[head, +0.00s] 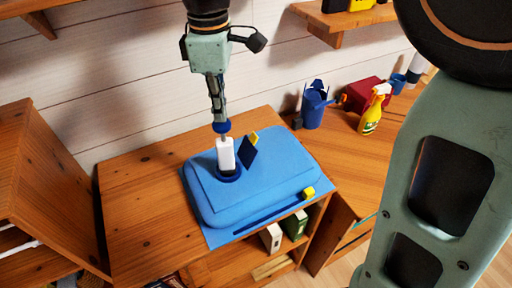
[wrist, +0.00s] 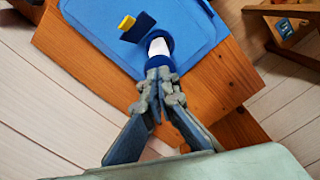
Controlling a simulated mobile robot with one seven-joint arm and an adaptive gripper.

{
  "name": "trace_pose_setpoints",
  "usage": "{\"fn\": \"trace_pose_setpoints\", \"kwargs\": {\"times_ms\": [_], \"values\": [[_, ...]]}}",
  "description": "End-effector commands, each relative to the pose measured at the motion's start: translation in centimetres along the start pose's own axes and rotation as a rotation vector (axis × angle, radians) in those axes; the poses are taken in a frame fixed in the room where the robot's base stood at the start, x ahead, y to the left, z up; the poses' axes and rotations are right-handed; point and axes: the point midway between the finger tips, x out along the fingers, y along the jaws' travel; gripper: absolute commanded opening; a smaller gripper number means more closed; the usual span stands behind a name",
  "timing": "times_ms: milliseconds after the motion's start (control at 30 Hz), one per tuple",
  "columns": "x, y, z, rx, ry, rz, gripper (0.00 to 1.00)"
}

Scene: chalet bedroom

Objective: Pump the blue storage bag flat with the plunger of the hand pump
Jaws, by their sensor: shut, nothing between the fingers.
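The blue storage bag (head: 262,173) lies on a wooden cabinet top, with a raised, padded-looking body. The hand pump's white barrel (head: 226,154) stands upright in a dark blue ring on the bag. Its blue plunger knob (head: 221,127) sits above the barrel on a short visible rod. My gripper (head: 219,118) points down, its fingers shut and empty, with the tips right at or just over the knob; I cannot tell whether they touch. The wrist view shows the shut fingers (wrist: 155,82) close to the knob (wrist: 160,63), which partly hides the barrel (wrist: 158,47).
A dark blue flap (head: 248,153) with a yellow tab stands beside the pump. A yellow slider (head: 308,192) is at the bag's front right corner. A blue can (head: 313,110), a yellow spray bottle (head: 372,114) and a red box (head: 365,95) stand to the right. Bare wood (head: 140,200) lies left.

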Motion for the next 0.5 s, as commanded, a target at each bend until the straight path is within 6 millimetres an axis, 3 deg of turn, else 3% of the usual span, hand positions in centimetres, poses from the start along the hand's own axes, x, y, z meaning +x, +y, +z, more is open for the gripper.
{"fn": "trace_pose_setpoints", "kwargs": {"times_ms": [500], "values": [[3.5, -0.1, 0.0, 0.0, -0.002, -0.002, 0.0]]}}
